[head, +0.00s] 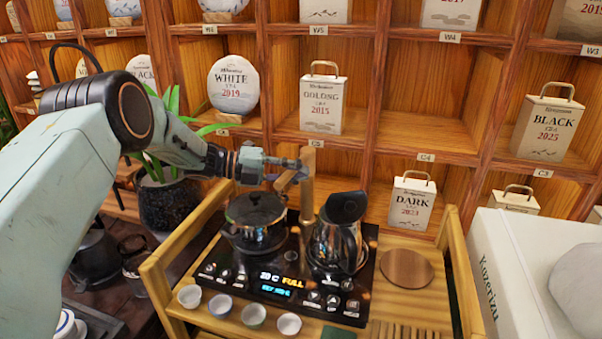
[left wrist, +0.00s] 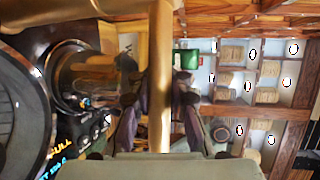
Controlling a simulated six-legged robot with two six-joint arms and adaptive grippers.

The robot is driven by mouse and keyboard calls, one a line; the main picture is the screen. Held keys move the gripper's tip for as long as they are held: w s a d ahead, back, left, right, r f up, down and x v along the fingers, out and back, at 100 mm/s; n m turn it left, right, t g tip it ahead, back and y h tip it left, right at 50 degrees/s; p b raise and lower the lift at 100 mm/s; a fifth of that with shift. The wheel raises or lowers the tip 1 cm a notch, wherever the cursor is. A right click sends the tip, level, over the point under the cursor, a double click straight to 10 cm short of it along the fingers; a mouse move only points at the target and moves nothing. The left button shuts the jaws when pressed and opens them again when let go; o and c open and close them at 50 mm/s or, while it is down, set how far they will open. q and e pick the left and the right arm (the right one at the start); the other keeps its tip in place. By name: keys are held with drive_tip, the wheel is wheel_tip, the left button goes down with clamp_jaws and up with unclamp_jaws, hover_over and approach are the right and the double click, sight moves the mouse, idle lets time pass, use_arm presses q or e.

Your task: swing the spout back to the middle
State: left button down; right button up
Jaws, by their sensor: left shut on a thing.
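The spout (head: 288,181) is a short gold-brown arm at the top of an upright post (head: 307,195) behind the tea stove. In the head view it slants forward and left from the post, toward the pot side. My left gripper (head: 287,168) is at the spout, near the top of the post. In the left wrist view a gold tube (left wrist: 160,45) runs between the two fingers of my left gripper (left wrist: 158,112), which is shut on it. The fingers hide part of the spout. My right gripper is in neither view.
A dark lidded pot (head: 255,232) sits left on the black stove panel (head: 285,275), below my gripper. A steel kettle (head: 340,240) stands right of the post. Several small cups line the front. Shelves (head: 420,130) with tea packages rise behind; a plant (head: 165,200) is at left.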

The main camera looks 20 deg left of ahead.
use_arm(q)
drive_tip(key=shift+r, duration=0.25)
drive_tip(key=c, duration=1.8)
unclamp_jaws()
drive_tip(key=shift+w, duration=0.1)
drive_tip(key=o, duration=0.5)
drive_tip(key=shift+s, duration=0.25)
drive_tip(key=shift+o, duration=0.4)
drive_tip(key=shift+w+f, duration=0.1)
drive_tip(key=shift+f, duration=0.05)
drive_tip(key=v, duration=1.2)
